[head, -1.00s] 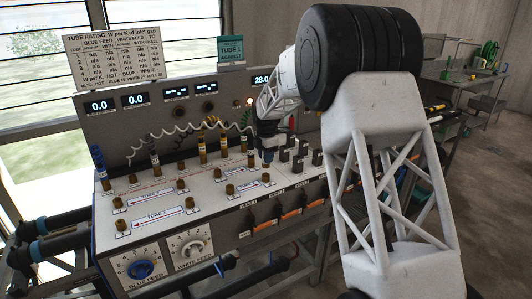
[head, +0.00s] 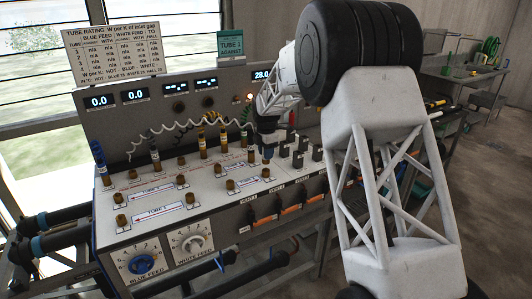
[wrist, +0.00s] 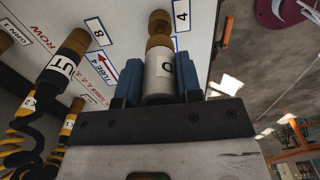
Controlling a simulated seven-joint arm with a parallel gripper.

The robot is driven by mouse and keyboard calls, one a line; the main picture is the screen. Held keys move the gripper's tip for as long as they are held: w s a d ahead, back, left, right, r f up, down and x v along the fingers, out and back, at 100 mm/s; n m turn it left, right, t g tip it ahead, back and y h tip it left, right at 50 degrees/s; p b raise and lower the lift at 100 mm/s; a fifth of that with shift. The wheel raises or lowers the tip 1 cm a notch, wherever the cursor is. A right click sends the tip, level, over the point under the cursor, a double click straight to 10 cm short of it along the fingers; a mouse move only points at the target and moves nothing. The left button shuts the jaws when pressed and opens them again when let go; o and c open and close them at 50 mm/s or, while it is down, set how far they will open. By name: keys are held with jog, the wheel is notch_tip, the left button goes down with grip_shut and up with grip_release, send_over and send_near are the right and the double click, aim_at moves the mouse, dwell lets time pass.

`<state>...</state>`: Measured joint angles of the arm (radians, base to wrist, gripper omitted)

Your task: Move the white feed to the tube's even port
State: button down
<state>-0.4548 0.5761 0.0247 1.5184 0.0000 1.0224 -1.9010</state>
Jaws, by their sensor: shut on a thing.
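My gripper (head: 268,152) is over the right part of the sloping panel (head: 215,197). In the wrist view its blue fingers (wrist: 158,85) are shut on a pale plug (wrist: 160,72) with a white label that reads like D. The plug's brown end lies close to a brass port (wrist: 159,21) beside a "4" label. I cannot tell whether it is seated there. A "TUBE 4" label with a red arrow and an "8" label are to its left. A white coiled cord (head: 150,140) runs along the panel's back left; which plug it joins is unclear.
Several upright plugs with brass ends stand behind the ports, one at the back (head: 202,142). A yellow-and-black OUT plug (wrist: 62,57) is close left of my gripper. Dark switches (head: 300,158) stand right of it.

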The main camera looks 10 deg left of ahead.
jog(key=shift+f, duration=1.5)
dwell(0.3)
jog(key=c, duration=0.7)
grip_release()
jog(key=shift+r, duration=2.5)
jog(key=shift+r, duration=3.9)
